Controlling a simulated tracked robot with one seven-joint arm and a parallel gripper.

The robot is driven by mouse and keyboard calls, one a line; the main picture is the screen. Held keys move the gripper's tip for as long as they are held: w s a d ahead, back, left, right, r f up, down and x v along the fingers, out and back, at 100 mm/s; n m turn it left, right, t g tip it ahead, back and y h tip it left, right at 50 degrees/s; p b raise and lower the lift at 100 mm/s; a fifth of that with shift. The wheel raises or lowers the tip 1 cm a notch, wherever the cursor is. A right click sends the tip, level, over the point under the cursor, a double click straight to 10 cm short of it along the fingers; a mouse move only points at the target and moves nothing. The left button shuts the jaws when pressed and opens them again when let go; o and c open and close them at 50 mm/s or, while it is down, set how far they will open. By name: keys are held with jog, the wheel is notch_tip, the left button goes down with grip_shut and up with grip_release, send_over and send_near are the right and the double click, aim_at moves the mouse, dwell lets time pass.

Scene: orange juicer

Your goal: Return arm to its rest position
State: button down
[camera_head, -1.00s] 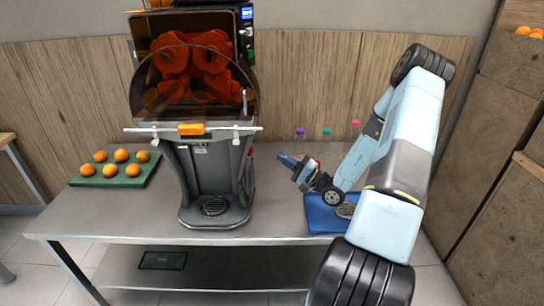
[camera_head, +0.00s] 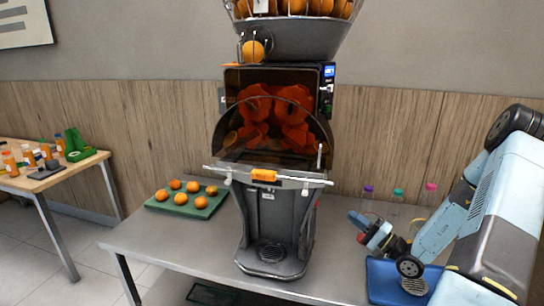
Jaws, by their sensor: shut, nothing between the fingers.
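My gripper (camera_head: 362,228) is at the end of my light-blue and black arm on the right side of the view. It points left, above the metal table (camera_head: 155,240) and close to the blue tray (camera_head: 381,283). It is shut and holds nothing. The juicer (camera_head: 270,160) stands left of my gripper, with a clear gap between them. Its dark front cover is down over red parts, and an orange bar sits on its front. Part of my arm hides the right end of the table.
Several capped bottles (camera_head: 398,207) stand behind my gripper. A green tray (camera_head: 183,208) with several oranges is at the table's left. A second wooden table (camera_head: 62,178) with bottles stands at the far left. Oranges fill the basket on top of the juicer.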

jog(key=s+a+r+n+g+h, duration=0.4)
jog(key=s+a+r+n+g, duration=0.6)
jog(key=s+a+r+g, duration=0.55)
jog(key=s+d+r+t+h, duration=0.5)
jog(key=s+r+h, duration=0.6)
jog(key=r, duration=0.1)
jog(key=shift+s+d+r+m, duration=0.15)
jog(key=shift+s+m, duration=0.25)
